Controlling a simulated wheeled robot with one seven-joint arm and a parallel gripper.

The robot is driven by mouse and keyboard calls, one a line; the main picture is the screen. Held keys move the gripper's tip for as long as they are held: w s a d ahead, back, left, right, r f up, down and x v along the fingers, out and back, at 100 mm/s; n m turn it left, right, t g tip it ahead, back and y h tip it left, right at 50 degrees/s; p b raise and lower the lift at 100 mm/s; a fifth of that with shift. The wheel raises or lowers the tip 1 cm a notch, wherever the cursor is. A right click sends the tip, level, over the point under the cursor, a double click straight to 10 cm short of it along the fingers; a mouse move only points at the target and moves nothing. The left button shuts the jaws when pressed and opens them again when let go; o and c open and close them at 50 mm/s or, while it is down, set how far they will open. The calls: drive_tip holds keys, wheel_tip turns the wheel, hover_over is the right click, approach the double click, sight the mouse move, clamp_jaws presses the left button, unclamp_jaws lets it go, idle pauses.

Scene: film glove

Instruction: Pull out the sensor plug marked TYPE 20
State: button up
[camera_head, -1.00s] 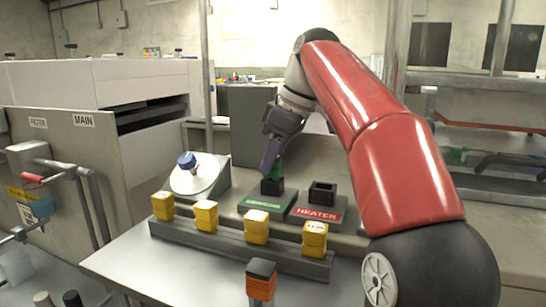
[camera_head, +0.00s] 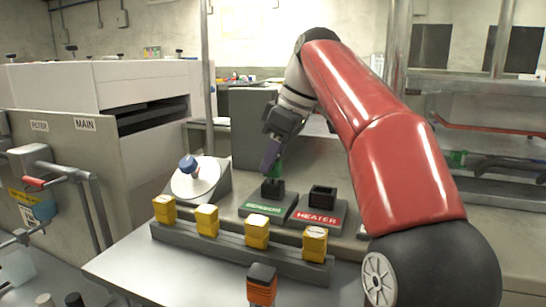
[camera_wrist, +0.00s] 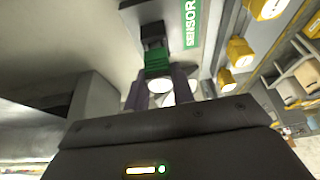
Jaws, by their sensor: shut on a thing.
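The green sensor plug (camera_wrist: 158,62) is between the fingertips of my gripper (camera_wrist: 163,88) in the wrist view, and the fingers are shut on it. The plug stands at the black socket (camera_wrist: 152,32) of the block with the green SENSOR label (camera_wrist: 190,22). In the head view my gripper (camera_head: 273,158) points down over this socket (camera_head: 272,188), with a little green showing beside the fingers. Whether the plug is still seated in the socket is hard to tell. Its TYPE marking cannot be read.
The HEATER socket (camera_head: 322,196) stands empty to the right. Several yellow plugs stand in a grey rail (camera_head: 195,238) in front. An orange and black plug (camera_head: 262,284) is nearer. A round white dial with a blue knob (camera_head: 188,163) is at left.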

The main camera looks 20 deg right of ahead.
drive_tip(key=shift+r+p, duration=1.05)
drive_tip(key=shift+r, duration=1.15)
drive_tip(key=shift+r, duration=1.1)
drive_tip(key=shift+s+d+r, duration=0.2)
drive_tip(key=shift+s+r, duration=0.2)
drive_tip(key=shift+r, duration=0.05)
drive_tip(key=shift+f, duration=0.1)
